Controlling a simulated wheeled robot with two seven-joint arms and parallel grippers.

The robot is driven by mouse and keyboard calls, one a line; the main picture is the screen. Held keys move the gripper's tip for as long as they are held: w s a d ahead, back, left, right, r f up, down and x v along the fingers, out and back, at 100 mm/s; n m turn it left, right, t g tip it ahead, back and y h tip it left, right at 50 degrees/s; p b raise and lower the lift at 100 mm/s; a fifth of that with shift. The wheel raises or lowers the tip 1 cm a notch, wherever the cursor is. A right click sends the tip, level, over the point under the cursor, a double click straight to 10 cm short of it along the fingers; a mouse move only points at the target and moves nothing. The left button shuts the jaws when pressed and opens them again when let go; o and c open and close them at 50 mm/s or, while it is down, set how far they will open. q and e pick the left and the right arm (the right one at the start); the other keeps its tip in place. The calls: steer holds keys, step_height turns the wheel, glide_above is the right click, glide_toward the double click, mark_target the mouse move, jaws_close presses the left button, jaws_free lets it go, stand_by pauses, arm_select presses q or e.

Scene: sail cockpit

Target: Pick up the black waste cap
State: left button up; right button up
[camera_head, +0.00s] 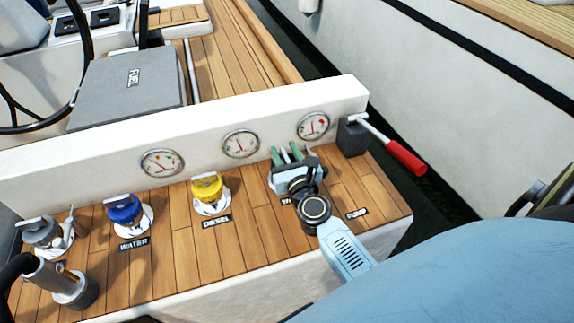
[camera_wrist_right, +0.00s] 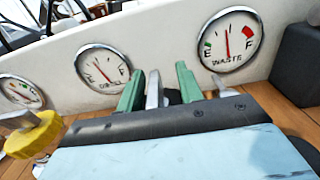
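The waste cap is almost wholly hidden in the head view behind my right gripper (camera_head: 287,153), which is over its place on the wooden panel. In the right wrist view a small dark patch, perhaps the black cap (camera_wrist_right: 172,97), shows between and behind the fingers. My right gripper (camera_wrist_right: 163,82) has its green-and-grey fingers apart, pointing toward the gauge wall. A gap shows between them, and I see no clear grip on anything. The waste gauge (camera_head: 313,126) is just behind. My left gripper is not in view.
The yellow diesel cap (camera_head: 207,187) and blue water cap (camera_head: 124,210) stand left of my right gripper. A dark pump block (camera_head: 352,138) with a red-handled lever (camera_head: 405,158) is close on the right. A low white wall (camera_head: 200,133) runs behind.

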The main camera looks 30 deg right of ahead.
steer(key=shift+w+f, duration=0.2)
steer(key=shift+w, duration=0.15)
steer(key=shift+c, duration=0.5)
jaws_close()
steer(key=shift+d, duration=0.1)
